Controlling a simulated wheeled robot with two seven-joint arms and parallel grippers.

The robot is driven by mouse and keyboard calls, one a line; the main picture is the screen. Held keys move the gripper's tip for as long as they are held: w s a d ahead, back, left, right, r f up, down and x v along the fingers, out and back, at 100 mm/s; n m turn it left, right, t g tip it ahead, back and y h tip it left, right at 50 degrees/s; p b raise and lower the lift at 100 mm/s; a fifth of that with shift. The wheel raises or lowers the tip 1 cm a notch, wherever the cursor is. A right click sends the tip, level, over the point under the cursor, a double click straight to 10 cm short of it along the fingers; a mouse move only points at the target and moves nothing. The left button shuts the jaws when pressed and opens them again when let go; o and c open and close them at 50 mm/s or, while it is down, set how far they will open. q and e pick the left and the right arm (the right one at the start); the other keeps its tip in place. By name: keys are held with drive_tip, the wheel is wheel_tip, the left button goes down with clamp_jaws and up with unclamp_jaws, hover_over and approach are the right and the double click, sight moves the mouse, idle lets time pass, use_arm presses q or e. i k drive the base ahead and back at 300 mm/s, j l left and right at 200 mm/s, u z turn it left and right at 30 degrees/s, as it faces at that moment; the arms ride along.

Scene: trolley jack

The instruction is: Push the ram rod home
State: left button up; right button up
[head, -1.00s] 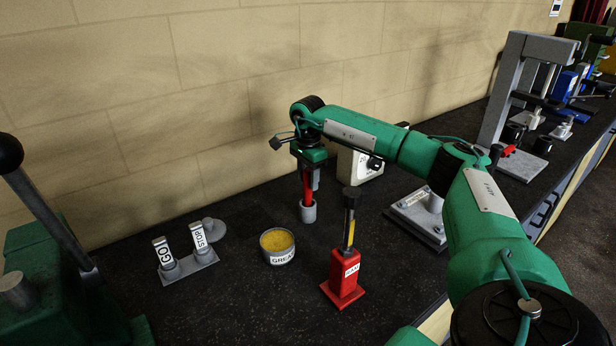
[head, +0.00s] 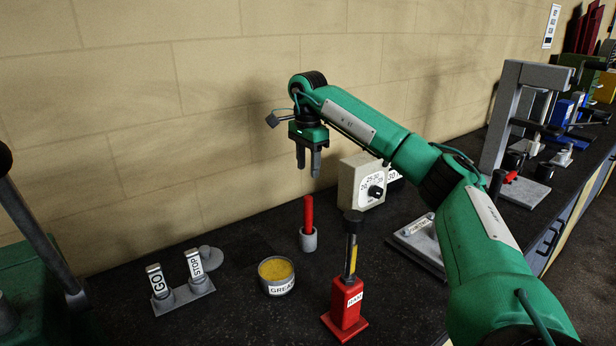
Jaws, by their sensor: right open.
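The red ram (head: 346,304) with a white label stands upright on its square red base on the bench. Its ram rod (head: 351,250) sticks up out of the top, dark with a yellow band and a black cap, and stands well clear of the red body. My right gripper (head: 309,172) is up and to the left of the ram, fingers pointing down, open and empty. It hangs above a red stick (head: 309,214) standing upright in a small grey cup (head: 308,240), apart from it. My left gripper is not in view.
A grease tin (head: 276,276) stands left of the ram. GO and STOP levers (head: 181,289) are further left. A cream dial box (head: 361,184) stands behind the ram. A grey press frame (head: 507,110) is at the right. The wall runs close behind.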

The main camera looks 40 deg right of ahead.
sight(353, 221)
drive_tip(key=k, duration=2)
